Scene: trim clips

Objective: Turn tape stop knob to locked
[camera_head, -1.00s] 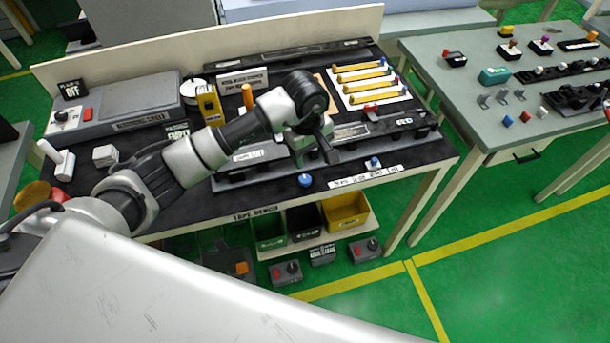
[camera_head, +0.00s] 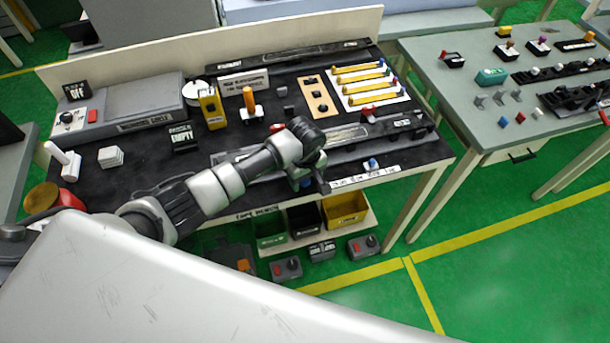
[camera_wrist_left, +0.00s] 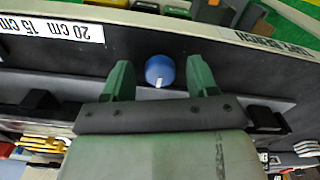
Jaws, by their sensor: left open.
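The blue round knob (camera_wrist_left: 159,69) with a white mark sits near the front edge of the tape bench. In the left wrist view its white mark points down in the picture, toward the gripper palm. My left gripper (camera_head: 310,184) is low over the bench front and mostly hides this knob in the head view. In the left wrist view its two green fingers (camera_wrist_left: 160,82) are open, one on each side of the knob, with gaps between. I cannot tell whether the fingertips reach down around it. My right gripper is not in view.
A ruler strip (camera_wrist_left: 50,29) lies beside the knob. A smaller blue-topped part (camera_head: 372,163) stands to the right. An orange-handled tool (camera_head: 249,100) stands at the back. Bins (camera_head: 346,208) sit below the front edge.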

